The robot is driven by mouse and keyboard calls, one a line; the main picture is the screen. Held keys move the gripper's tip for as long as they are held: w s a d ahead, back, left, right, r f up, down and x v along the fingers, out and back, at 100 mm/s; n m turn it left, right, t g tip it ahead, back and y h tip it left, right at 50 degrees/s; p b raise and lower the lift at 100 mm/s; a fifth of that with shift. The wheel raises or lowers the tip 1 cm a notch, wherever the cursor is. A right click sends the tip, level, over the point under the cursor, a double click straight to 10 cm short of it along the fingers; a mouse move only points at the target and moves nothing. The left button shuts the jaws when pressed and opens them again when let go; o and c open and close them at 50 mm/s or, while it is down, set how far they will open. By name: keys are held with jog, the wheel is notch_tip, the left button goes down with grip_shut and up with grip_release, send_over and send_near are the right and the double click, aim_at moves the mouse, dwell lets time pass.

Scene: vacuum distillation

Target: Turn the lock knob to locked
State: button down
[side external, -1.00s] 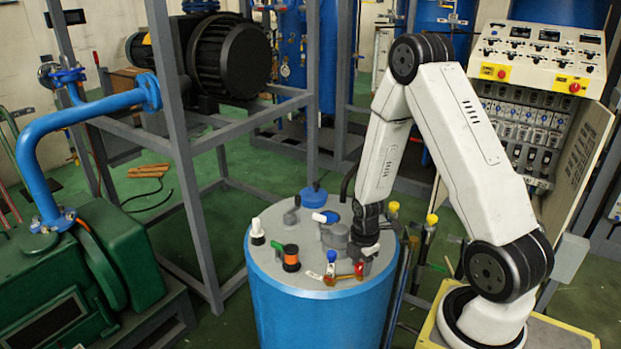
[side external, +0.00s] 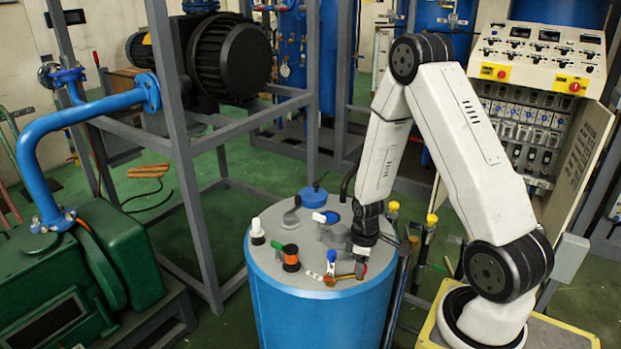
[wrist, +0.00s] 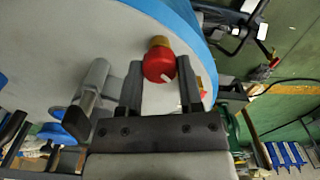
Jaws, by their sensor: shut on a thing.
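The lock knob appears to be the red knob (wrist: 158,66) with a brass-yellow base, on the pale top of the blue drum in the wrist view. My gripper (wrist: 160,80) has one finger on each side of this knob and is shut on it. In the side external view my gripper (side external: 360,262) points down at the right front part of the drum lid (side external: 290,225). There it mostly hides the knob. I cannot read any lock mark or the knob's turn angle.
Close by on the lid are a blue-handled valve (side external: 331,257), an orange and black knob (side external: 291,258), a white-topped fitting (side external: 257,231) and a blue cap (side external: 312,196). Yellow-capped posts (side external: 431,220) stand right of the drum. A grey frame (side external: 190,180) stands to the left.

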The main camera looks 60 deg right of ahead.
jog(key=shift+m, duration=0.6)
jog(key=shift+c, duration=1.3)
grip_release()
jog(key=shift+r, duration=0.2)
jog(key=shift+r, duration=3.7)
jog(key=shift+a+r, duration=0.1)
